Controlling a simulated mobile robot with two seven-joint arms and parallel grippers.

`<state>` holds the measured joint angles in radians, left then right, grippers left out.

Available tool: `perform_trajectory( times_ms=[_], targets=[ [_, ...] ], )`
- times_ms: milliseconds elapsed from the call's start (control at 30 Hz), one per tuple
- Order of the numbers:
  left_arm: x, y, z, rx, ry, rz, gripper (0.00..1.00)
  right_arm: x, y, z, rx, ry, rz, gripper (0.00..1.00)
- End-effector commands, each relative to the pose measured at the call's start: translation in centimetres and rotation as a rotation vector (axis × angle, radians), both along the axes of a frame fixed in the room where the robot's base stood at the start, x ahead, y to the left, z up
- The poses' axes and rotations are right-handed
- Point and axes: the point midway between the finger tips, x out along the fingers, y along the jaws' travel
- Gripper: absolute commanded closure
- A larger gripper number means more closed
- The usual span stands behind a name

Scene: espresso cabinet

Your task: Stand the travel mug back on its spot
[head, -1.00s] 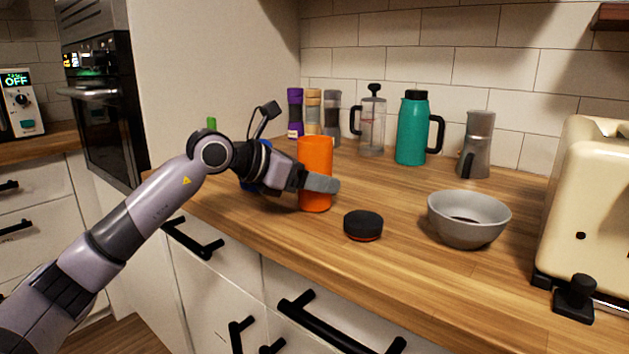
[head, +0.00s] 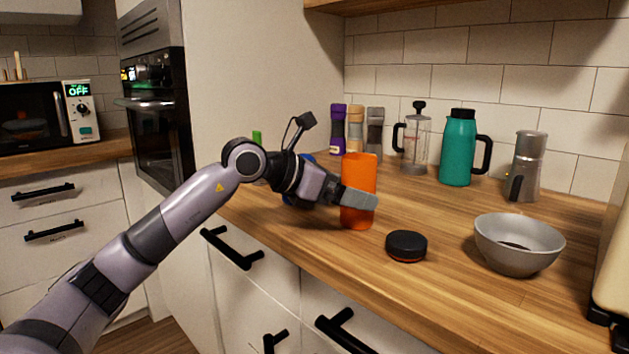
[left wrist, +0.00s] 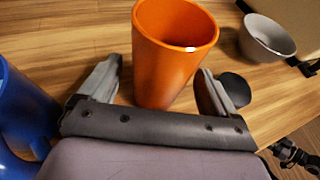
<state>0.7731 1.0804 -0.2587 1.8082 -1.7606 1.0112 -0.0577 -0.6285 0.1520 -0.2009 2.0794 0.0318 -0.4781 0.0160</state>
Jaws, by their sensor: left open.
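The orange travel mug (head: 358,172) stands upright on the wooden counter, open at the top. In the left wrist view the mug (left wrist: 172,50) is between the two spread fingers of my left gripper (left wrist: 160,88). In the head view my left gripper (head: 350,196) reaches in from the left, low at the mug, with one finger in front of it and the other hidden. A gap shows beside the fingers in the wrist view. A black round lid-like disc (head: 406,246) with a reddish lower edge lies to the mug's right.
A grey bowl (head: 518,240) stands right of the disc. A blue vessel (left wrist: 22,112) is close left of my gripper. A teal jug (head: 457,147), French press (head: 416,140), moka pot (head: 527,165) and several jars (head: 356,130) line the back. The counter's front edge is close.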

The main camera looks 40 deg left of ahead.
Motion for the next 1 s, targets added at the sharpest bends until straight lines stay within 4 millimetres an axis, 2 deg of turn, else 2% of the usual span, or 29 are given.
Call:
perform_trajectory(
  times_ms=[300, 500, 700, 1000],
  targets=[
    [-4.7, 2.6, 1.7, 0.006, 0.003, 0.005, 0.09, 0.2, 0.5, -0.6, 0.0, -0.016, 0.015, 0.57],
    [-6.9, 3.6, 2.7, 0.003, 0.002, 0.002, 0.09, 0.7, 1.5, -0.3, 0.003, -0.042, 0.039, 0.57],
    [-8.0, 4.1, 3.5, 0.003, 0.001, -0.001, 0.09, 1.2, 2.4, 0.6, 0.011, -0.074, 0.06, 0.57],
    [-8.3, 4.1, 3.8, 0.002, 0.001, -0.002, 0.09, 1.5, 2.5, 1.3, 0.012, -0.086, 0.062, 0.57]
  ],
)
